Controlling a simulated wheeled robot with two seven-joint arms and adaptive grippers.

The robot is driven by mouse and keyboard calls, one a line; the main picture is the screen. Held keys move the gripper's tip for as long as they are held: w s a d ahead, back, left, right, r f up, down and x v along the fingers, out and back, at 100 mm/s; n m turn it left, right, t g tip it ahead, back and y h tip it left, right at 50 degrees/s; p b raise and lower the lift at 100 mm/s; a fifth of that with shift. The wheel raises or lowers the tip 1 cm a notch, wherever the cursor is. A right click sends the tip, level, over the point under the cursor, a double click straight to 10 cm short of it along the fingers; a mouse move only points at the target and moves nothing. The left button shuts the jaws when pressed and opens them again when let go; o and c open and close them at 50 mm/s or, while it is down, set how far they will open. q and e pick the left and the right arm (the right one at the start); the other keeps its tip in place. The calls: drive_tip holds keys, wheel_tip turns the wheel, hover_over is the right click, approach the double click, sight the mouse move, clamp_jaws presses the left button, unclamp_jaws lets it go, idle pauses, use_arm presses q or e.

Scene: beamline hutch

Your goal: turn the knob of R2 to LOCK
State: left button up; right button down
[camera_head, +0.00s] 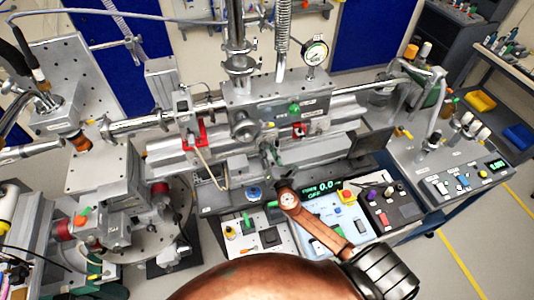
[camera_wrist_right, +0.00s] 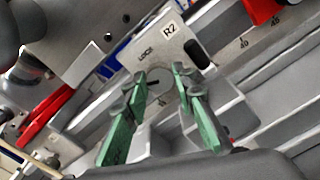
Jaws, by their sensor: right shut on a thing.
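The R2 plate (camera_wrist_right: 166,47) is a light grey bracket with the label R2 and small lettering that seems to read LOCK, near the top middle of the right wrist view. The R2 knob (camera_wrist_right: 156,85) sits below that lettering, pale with a small dark mark, and is partly hidden. My right gripper (camera_wrist_right: 158,82) has its green-padded fingers on both sides of the knob and is shut on it. In the head view my right gripper (camera_head: 272,155) is small, in front of the grey bench; the knob cannot be made out there. My left gripper is not in view.
Red clamps (camera_head: 194,134) sit on the rail behind. A pressure gauge (camera_head: 315,52) stands above. A control panel with a lit display (camera_head: 322,190) and a small tool tray (camera_head: 255,238) lie in front. The floor at the right (camera_head: 480,235) is clear.

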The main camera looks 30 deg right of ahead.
drive_tip(key=m+b, duration=0.1)
drive_tip(key=m, duration=0.1)
drive_tip(key=m+b, duration=0.1)
drive_tip(key=shift+f+m+b, duration=0.2)
drive_tip(key=shift+m+b, duration=0.1)
drive_tip(key=shift+m, duration=0.1)
drive_tip(key=m+b, duration=0.1)
drive_tip(key=m, duration=0.1)
drive_tip(key=shift+m, duration=0.4)
drive_tip(key=m+b, duration=0.1)
drive_tip(key=m, duration=0.1)
drive_tip(key=shift+r+m, duration=0.1)
drive_tip(key=shift+m, duration=0.2)
drive_tip(key=shift+m+b, duration=0.5)
drive_tip(key=shift+m, duration=1.3)
drive_tip(key=c, duration=1.9)
unclamp_jaws()
drive_tip(key=shift+s, duration=0.2)
